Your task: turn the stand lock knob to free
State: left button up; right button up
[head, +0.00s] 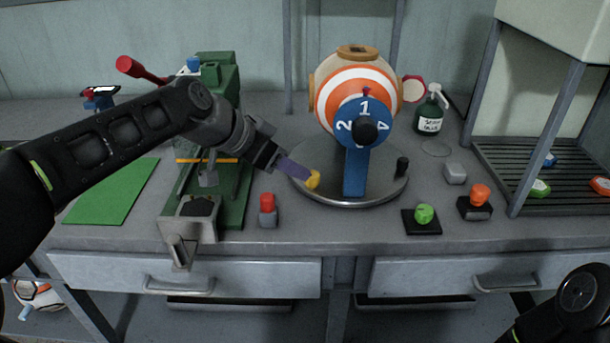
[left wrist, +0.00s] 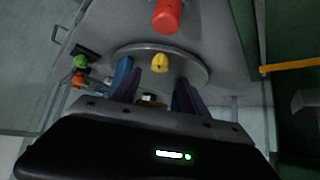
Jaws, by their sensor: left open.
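The stand is a round grey metal base (head: 375,195) with a blue post (head: 356,172) that bears an orange and white striped ball (head: 335,92) and a blue numbered dial (head: 349,110). A yellow knob (head: 313,180) sits at the base's left front edge; it also shows in the left wrist view (left wrist: 159,63). My left gripper (head: 295,171) is open, its purple fingers close to the yellow knob. In the left wrist view the knob lies beyond and between the fingertips (left wrist: 160,88); contact cannot be told. My right gripper is out of view.
A green press (head: 223,140) is behind my left arm. A green bottle (head: 430,112) stands behind.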

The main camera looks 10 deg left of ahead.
aim_at(312, 180)
pick_arm(q)
jog(key=x, duration=0.7)
jog(key=shift+w+f+b, duration=0.1)
jog(key=shift+b, duration=0.2)
grip_shut()
